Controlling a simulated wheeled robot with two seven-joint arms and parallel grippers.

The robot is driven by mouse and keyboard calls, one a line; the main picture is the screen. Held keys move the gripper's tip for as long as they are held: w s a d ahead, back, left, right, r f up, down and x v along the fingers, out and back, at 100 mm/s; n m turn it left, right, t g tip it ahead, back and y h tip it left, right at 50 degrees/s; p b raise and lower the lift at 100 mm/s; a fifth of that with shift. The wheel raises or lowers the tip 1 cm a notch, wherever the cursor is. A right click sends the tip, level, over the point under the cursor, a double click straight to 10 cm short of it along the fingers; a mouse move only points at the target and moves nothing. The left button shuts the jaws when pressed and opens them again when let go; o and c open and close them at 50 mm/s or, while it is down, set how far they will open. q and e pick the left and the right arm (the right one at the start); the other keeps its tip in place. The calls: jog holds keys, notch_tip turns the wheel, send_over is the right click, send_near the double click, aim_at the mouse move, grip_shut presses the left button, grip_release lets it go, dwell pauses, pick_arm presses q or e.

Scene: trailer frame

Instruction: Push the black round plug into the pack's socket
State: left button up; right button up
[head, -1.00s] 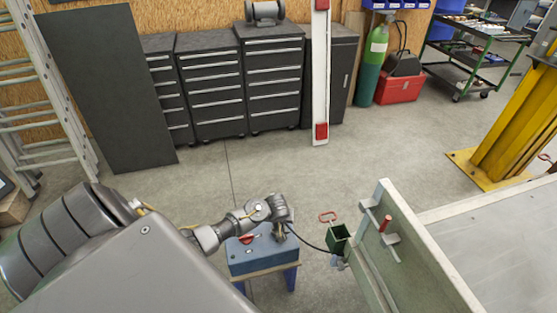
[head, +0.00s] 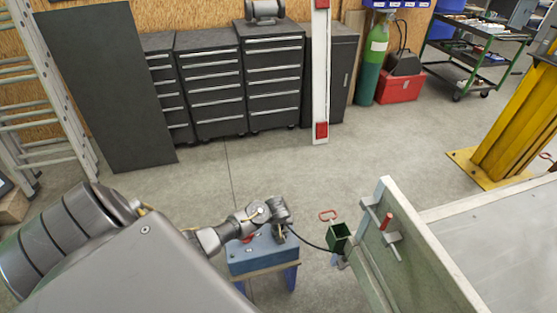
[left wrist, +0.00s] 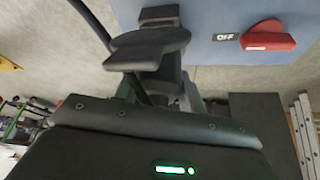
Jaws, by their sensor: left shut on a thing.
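The blue pack (head: 262,254) sits on a small stand in the lower middle of the head view. My left gripper (head: 282,234) is low over its right end and hides the socket from the head camera. In the left wrist view a dark rounded piece, seemingly the black plug (left wrist: 148,42), is held by my shut left gripper (left wrist: 146,62) close against the pack's blue face (left wrist: 218,18). I cannot tell whether the plug is in the socket. A red switch (left wrist: 268,37) beside an OFF label is on that face. My right gripper is not in view.
A black cable (head: 312,243) runs from my left gripper to the trailer frame (head: 385,240). A green box (head: 340,238) and red-handled parts are at the trailer's near side. Tool cabinets (head: 212,85) stand at the back. The floor between is clear.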

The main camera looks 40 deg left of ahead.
pick_arm(q)
jog(key=shift+f+b, duration=0.4)
jog(key=shift+f, duration=0.3)
dwell(0.6)
jog(key=o, duration=1.2)
jog(key=shift+c, duration=0.2)
jog(key=shift+r, duration=0.2)
notch_tip(320, 180, up, 7)
jog(key=p, duration=0.8)
jog(key=shift+f, duration=0.1)
